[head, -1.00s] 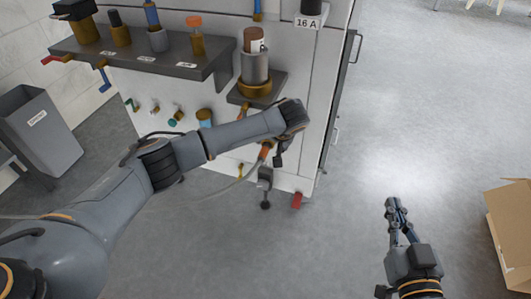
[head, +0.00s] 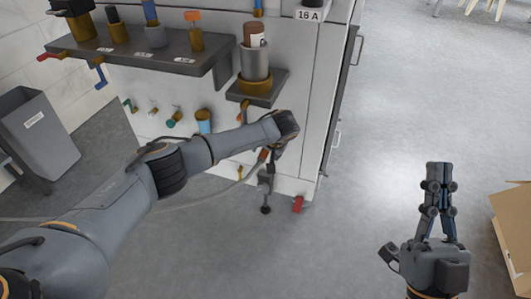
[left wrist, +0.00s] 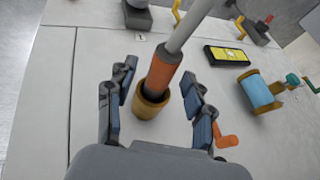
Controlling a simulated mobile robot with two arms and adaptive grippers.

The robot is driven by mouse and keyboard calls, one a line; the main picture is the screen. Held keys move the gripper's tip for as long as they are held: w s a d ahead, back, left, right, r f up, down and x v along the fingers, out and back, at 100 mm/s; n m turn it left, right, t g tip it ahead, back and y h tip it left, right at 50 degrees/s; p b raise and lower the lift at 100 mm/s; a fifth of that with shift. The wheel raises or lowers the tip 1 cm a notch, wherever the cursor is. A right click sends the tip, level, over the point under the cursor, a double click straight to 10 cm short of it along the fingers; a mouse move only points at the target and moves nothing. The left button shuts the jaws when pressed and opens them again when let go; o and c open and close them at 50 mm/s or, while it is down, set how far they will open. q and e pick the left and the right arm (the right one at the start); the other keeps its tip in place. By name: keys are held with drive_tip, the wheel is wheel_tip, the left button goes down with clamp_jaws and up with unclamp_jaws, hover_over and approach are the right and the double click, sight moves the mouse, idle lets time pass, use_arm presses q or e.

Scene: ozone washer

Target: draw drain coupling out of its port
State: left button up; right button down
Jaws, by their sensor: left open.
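The drain coupling (left wrist: 160,72) is an orange sleeve with a dark end on a grey hose. In the left wrist view its dark end sits in the brass-coloured port (left wrist: 148,107) on the white panel. My left gripper (left wrist: 160,103) is open, with one finger on each side of the coupling and gaps on both sides. In the head view the coupling (head: 263,155) shows small beside my left gripper (head: 272,168), and my arm hides part of the panel. My right gripper (head: 440,168) is empty over the floor, its fingertips together.
An orange lever (left wrist: 227,141) is close by the right finger in the left wrist view. A blue cylinder (left wrist: 258,91) and a yellow-black device (left wrist: 227,55) are farther right. In the head view, a shelf (head: 140,50) juts out above; a cardboard box (head: 513,235) stands at right.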

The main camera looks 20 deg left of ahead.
use_arm(q)
clamp_jaws()
idle(0.3)
